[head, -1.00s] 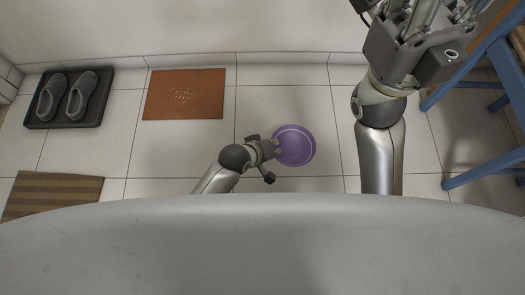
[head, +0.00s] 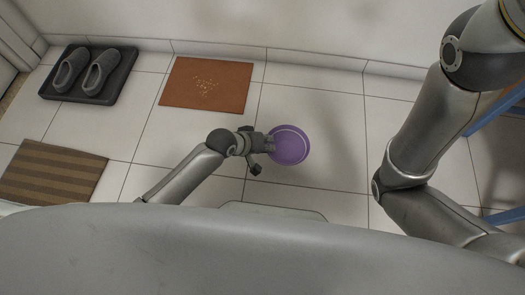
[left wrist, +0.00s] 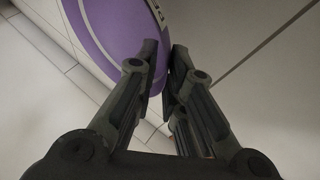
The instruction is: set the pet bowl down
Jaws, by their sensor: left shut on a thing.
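The pet bowl (head: 291,148) is purple with a pale ring and shows right of centre in the head view. My left gripper (head: 267,144) is at its left edge, shut on the rim. In the left wrist view the bowl (left wrist: 105,22) fills the upper left, and the fingers of my left gripper (left wrist: 163,62) close on its edge. How high the bowl is above the floor is hard to tell. My right arm shows at the right of the head view, but its gripper is out of view.
An orange-brown mat (head: 206,85) with crumbs on it lies on the tiled floor, left of the bowl. A dark tray (head: 122,89) with grey shoes (head: 101,70) is at the far left, and a striped mat (head: 52,172) nearer. Blue furniture legs (head: 505,216) stand at the right. Bare floor surrounds the bowl.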

